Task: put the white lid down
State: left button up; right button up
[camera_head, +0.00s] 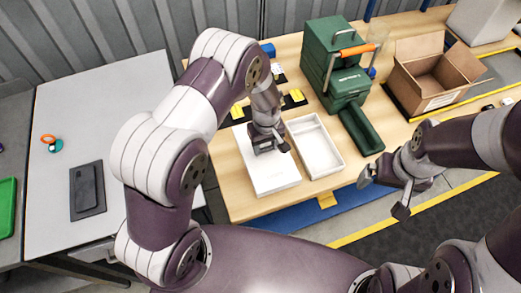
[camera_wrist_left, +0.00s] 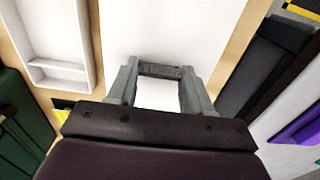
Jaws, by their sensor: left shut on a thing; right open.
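The white lid (camera_head: 270,176) is a flat white rectangle just left of the open white box (camera_head: 318,160) in the head view. My left gripper (camera_head: 268,150) is over the lid and shut on it. In the left wrist view, the fingers of my left gripper (camera_wrist_left: 160,70) reach down to the white lid (camera_wrist_left: 170,25), with a dark bar between them. I cannot tell whether the lid touches the wooden table (camera_head: 237,203). The open white box also shows in the left wrist view (camera_wrist_left: 62,72). My right gripper (camera_head: 382,194) is open and empty, near the table's front edge.
A green machine (camera_head: 335,65) with an orange handle stands behind the white box. An open cardboard carton (camera_head: 437,75) is at the back right. A grey side table (camera_head: 60,120) on the left holds a dark flat case (camera_head: 87,190) and a small round item.

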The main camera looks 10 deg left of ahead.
aim_at(261, 152)
pick_arm(q)
jog(key=f, duration=0.2)
jog(key=a+f+p, duration=0.1)
jog(key=f, duration=0.1)
jog(key=shift+s+a+f, duration=0.15)
jog(key=shift+f, duration=0.35)
jog(key=o, duration=1)
jog(key=shift+f, duration=0.1)
jog(key=shift+o, duration=0.2)
